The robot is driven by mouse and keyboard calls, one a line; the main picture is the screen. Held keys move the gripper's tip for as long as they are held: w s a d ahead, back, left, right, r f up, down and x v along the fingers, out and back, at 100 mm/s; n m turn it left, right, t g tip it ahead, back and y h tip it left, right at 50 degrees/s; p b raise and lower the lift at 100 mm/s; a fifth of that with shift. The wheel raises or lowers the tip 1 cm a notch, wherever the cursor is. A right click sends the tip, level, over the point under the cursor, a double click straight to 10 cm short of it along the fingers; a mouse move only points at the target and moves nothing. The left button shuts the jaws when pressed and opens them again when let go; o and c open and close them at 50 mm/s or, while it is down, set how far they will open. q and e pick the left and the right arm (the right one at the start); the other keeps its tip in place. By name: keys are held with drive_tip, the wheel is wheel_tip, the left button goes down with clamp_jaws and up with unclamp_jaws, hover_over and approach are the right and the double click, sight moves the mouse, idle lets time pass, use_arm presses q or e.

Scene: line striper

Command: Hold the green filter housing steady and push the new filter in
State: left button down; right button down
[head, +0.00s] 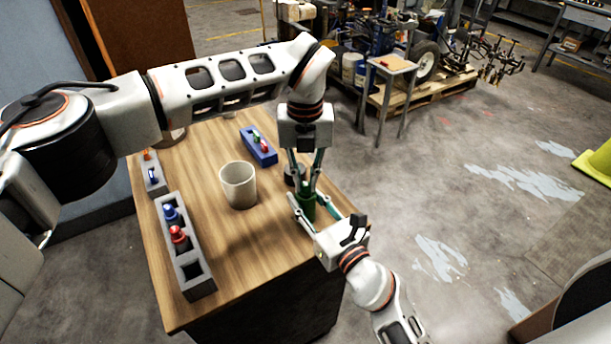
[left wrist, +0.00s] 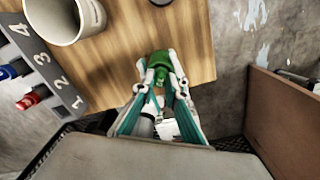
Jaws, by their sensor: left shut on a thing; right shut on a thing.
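The green filter housing (head: 307,207) stands upright near the right edge of the wooden table. My right gripper (head: 308,213) comes in low from the lower right and is shut on the housing, one finger on each side. My left gripper (head: 305,188) points down from above and is shut at the housing's top. The new filter is mostly hidden between the left fingertips, so I cannot tell how deep it sits. In the left wrist view the green housing (left wrist: 158,64) shows between the fingers of my left gripper (left wrist: 163,68).
A beige cup (head: 239,186) stands mid-table, left of the housing. A blue tray (head: 258,146) holds small coloured parts. A grey numbered rack (head: 198,276) with blue and red pieces lines the left edge. A dark round part (head: 291,177) lies just behind my grippers.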

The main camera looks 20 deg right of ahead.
use_arm(q)
drive_tip(key=shift+f, duration=0.3)
drive_tip(key=c, duration=1.9)
unclamp_jaws()
drive_tip(key=shift+o, duration=1.4)
drive_tip(key=shift+r, duration=3.5)
use_arm(e)
drive_tip(key=c, duration=1.4)
unclamp_jaws()
drive_tip(key=shift+c, duration=0.2)
